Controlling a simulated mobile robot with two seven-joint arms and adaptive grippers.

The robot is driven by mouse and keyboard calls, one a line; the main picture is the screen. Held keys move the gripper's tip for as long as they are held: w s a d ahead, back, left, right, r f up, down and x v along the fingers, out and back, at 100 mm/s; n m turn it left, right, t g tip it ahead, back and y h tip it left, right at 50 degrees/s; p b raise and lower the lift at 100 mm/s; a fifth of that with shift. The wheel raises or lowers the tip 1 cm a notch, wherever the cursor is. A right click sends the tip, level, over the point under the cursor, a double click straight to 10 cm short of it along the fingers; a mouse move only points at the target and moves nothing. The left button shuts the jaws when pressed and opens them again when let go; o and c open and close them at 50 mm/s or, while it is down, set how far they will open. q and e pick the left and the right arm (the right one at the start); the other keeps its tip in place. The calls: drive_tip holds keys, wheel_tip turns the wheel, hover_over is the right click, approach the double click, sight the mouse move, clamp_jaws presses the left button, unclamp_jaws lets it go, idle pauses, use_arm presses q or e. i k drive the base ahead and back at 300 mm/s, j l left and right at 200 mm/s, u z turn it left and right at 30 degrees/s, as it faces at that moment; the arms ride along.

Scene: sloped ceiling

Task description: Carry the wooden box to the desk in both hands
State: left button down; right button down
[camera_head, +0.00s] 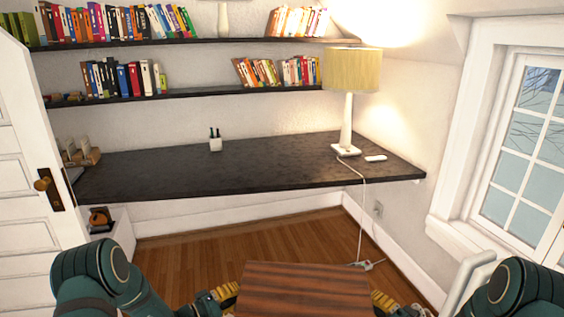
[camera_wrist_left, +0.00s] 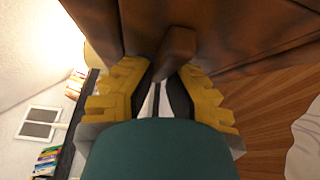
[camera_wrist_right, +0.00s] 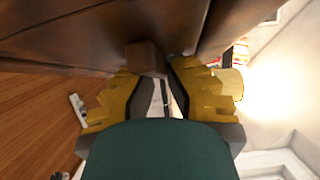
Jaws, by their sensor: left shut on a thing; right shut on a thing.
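The wooden box (camera_head: 304,290) is at the bottom middle of the head view, in front of me and short of the desk, with its striped brown top showing. My left gripper (camera_head: 226,294) is at its left side, and my right gripper (camera_head: 384,301) is at its right side. In the left wrist view the yellow fingers (camera_wrist_left: 162,84) are closed on a wooden handle (camera_wrist_left: 174,50) that juts from the box's side. In the right wrist view the fingers (camera_wrist_right: 158,82) are closed on a similar handle (camera_wrist_right: 146,57). The dark desk (camera_head: 240,168) runs along the back wall.
On the desk stand a lamp (camera_head: 348,100) at the right, a small pen holder (camera_head: 215,141) at the back and items (camera_head: 80,152) at the left end. Its middle and front are clear. A white door (camera_head: 30,170) stands left. A cord (camera_head: 362,220) hangs at the right.

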sight(249, 164)
drive_tip(key=i, duration=1.15)
drive_tip(key=i+l+u, duration=0.15)
drive_tip(key=i+u, duration=0.2)
drive_tip(key=i+l+u, duration=0.35)
drive_tip(key=i+j, duration=0.1)
